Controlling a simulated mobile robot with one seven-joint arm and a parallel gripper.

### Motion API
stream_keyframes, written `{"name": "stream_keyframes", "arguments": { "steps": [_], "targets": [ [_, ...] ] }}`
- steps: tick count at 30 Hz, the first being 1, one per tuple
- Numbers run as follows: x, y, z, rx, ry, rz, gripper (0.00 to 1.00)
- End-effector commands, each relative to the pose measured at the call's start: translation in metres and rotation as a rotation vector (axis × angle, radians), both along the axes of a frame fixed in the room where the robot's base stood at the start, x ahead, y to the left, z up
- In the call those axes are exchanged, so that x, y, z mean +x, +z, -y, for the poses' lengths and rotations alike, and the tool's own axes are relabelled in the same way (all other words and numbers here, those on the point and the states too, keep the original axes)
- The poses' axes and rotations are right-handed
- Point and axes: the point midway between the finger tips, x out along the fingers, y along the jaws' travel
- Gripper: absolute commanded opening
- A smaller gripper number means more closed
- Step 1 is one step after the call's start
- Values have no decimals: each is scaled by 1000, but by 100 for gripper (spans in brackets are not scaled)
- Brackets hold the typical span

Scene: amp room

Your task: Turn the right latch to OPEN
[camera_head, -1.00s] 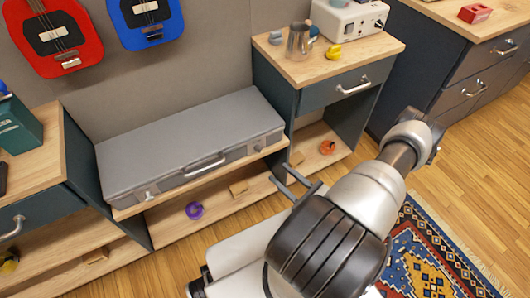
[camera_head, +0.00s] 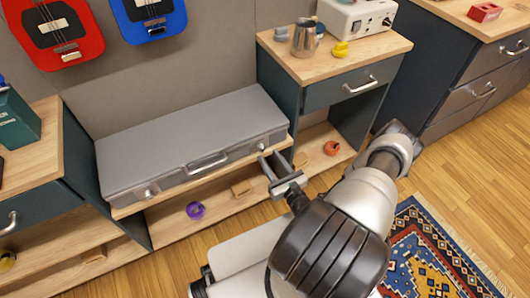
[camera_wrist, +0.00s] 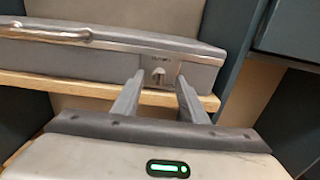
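A grey hard case (camera_head: 190,135) lies closed on a wooden shelf, with a handle (camera_head: 208,162) on its front. The right latch (camera_head: 261,146) is a small metal piece near the right end of the front face. In the wrist view the right latch (camera_wrist: 159,75) appears between my fingertips, with small lettering above it, too blurred to read. The left latch (camera_head: 150,193) is near the other end. My gripper (camera_head: 274,161) is open and empty, just in front of the right latch. In the wrist view the fingers of my gripper (camera_wrist: 160,84) are spread. I cannot tell whether they touch the latch.
The shelf edge (camera_head: 130,210) runs just below the case. A cabinet with a drawer (camera_head: 350,88) stands close on the right, carrying a metal pitcher (camera_head: 304,38). Below are a purple roll (camera_head: 195,210) and an orange one (camera_head: 331,148). A patterned rug (camera_head: 420,255) lies at right.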

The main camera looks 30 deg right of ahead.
Motion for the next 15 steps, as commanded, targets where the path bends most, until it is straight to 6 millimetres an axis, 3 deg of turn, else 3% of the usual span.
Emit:
{"name": "stream_keyframes", "arguments": {
  "steps": [6, 15],
  "targets": [
    [32, -1, -2, 0, 2, 1, 39],
    [43, 0, -2, 2, 1, 0, 39]
  ]
}}
